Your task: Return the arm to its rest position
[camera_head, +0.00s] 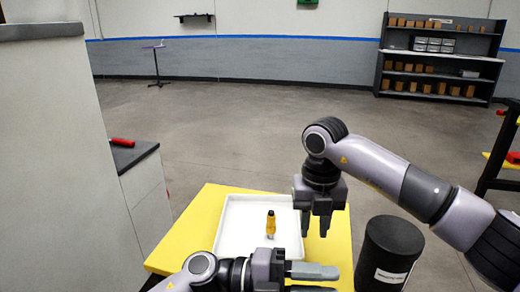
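My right arm comes in from the right, over the yellow table's right side. Its gripper (314,228) points down, with a gap between its fingers and nothing seen in it. My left gripper (328,281) is at the bottom edge, in front of the white tray. Its fingers point right, with a gap between them and nothing seen in it. The tray's near side is partly hidden by my arms.
The yellow table (186,232) holds the tray. A black cylinder (391,248) stands right of it. A counter (132,155) with a red tool (122,142) is at the left. A shelf (440,58) with several boxes stands far back right.

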